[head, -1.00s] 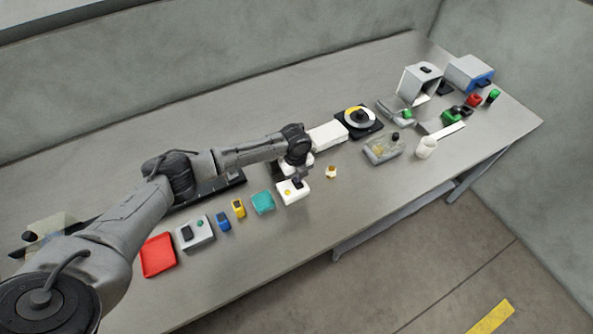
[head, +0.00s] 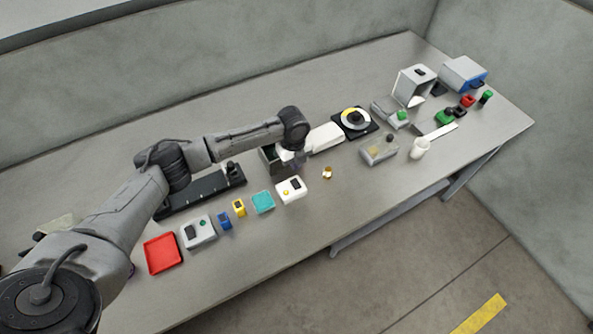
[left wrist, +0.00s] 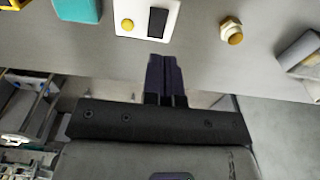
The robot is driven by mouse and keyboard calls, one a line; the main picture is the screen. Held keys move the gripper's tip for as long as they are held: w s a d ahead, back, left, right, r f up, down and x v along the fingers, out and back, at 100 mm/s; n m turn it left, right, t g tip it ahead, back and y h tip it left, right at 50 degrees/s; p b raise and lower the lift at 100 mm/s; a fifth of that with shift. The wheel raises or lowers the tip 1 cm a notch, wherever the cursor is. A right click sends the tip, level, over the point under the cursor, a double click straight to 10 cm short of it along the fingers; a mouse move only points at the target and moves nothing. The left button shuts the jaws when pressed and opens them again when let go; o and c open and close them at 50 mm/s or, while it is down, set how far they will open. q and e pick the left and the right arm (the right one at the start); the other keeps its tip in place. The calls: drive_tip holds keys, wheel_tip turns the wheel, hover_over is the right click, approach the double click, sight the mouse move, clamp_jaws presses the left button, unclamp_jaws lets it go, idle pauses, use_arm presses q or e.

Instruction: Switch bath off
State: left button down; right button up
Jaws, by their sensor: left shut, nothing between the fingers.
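A small white box (head: 291,195) with a yellow round part (head: 285,192) and a black rocker-like switch (head: 296,183) sits near the table's front edge. It also shows at the top of the left wrist view (left wrist: 143,8), with the black switch (left wrist: 157,23) close to my fingertips. My left gripper (left wrist: 163,58) is shut and empty, its dark fingers together. In the head view the left gripper (head: 300,163) hangs just behind the white box, apart from it. My right gripper is not in view.
A brass nut-like piece (head: 327,173) lies right of the white box. A teal square (head: 263,202), yellow and blue small blocks, a grey switch box (head: 197,232) and a red tray (head: 162,253) line the front to the left. A long white piece (head: 324,138) lies behind right.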

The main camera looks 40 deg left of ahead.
use_arm(q)
drive_tip(key=shift+a+r, duration=0.15)
drive_tip(key=shift+r, duration=1.3)
drive_tip(key=shift+a+r, duration=0.1)
drive_tip(key=shift+r, duration=1.3)
